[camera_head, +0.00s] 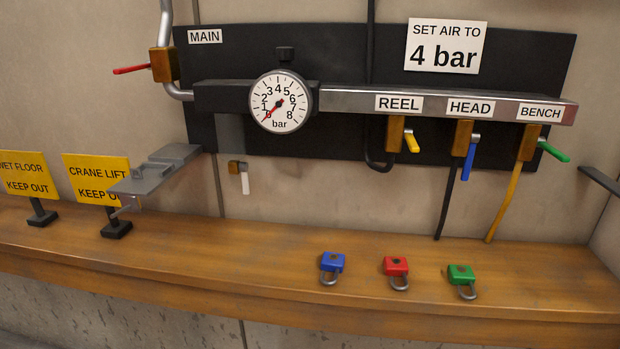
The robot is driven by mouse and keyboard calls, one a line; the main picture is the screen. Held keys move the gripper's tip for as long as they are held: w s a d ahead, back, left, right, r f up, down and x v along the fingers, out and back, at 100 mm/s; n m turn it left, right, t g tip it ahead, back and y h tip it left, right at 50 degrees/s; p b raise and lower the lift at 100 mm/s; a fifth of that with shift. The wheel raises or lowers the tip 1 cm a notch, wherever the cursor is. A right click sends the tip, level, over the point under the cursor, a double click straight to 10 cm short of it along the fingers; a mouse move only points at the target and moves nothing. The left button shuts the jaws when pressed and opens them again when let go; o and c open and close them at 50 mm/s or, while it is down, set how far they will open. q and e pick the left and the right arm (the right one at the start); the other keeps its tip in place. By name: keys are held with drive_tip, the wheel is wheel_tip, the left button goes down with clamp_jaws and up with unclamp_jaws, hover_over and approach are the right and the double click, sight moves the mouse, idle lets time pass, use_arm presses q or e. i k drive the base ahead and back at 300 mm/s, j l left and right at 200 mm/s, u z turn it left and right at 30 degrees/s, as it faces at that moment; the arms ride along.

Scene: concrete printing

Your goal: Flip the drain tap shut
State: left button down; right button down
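The tap I take for the drain tap (237,167) is a small brass body low on the wall, below and left of the pressure gauge (280,101). Its white lever (245,183) hangs straight down. Nothing touches the tap and nothing covers it.
Blue (332,262), red (396,266) and green (461,274) padlocks lie on the wooden bench (200,270). A dark bar (600,181) enters at right.

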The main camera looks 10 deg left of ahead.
sight(243, 167)
drive_tip(key=i+l+u, duration=0.1)
drive_tip(key=l, duration=0.4)
drive_tip(key=i+l+u, duration=0.1)
drive_tip(key=l, duration=0.45)
drive_tip(key=i+l+u, duration=0.1)
drive_tip(key=l, duration=0.4)
